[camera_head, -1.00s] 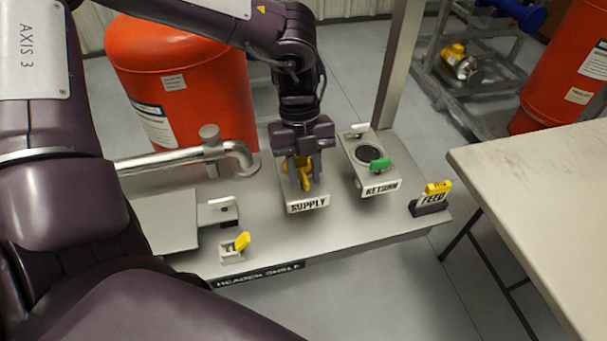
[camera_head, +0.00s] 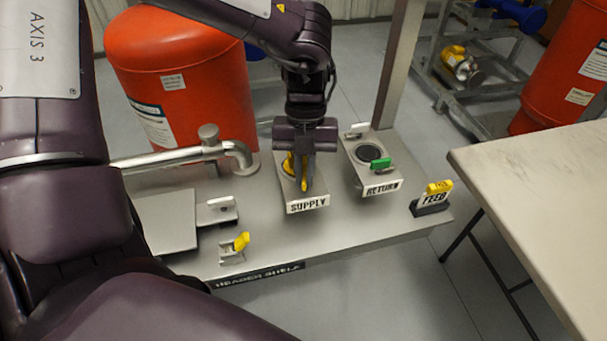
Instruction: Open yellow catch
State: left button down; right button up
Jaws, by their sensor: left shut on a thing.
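The SUPPLY block (camera_head: 307,207) stands on the grey header shelf, with a yellow catch (camera_head: 288,164) on its top. My left gripper (camera_head: 304,185) points down over this block and is shut on the yellow catch. The fingers hide much of the catch, so I cannot tell how far it is turned. Another small yellow lever (camera_head: 241,241) stands on a metal bracket at the front left of the shelf, apart from the gripper. My right gripper is not in view.
The RETURN block (camera_head: 383,188) with a green catch (camera_head: 380,164) stands just right of SUPPLY. A FEED sign (camera_head: 434,199) with a yellow top is at the shelf's right end. A bent pipe (camera_head: 170,157), a red tank (camera_head: 190,75) and a post (camera_head: 398,65) stand behind. A pale table (camera_head: 540,190) is right.

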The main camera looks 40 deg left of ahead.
pick_arm(q)
jog(key=shift+m+y, duration=0.3)
jog(key=shift+m, duration=1.5)
jog(key=shift+m+g+y+p, duration=0.3)
jog(key=shift+m+p, duration=0.05)
jog(key=shift+m, duration=0.25)
jog(key=shift+m+y, duration=0.4)
jog(key=shift+m, duration=0.7)
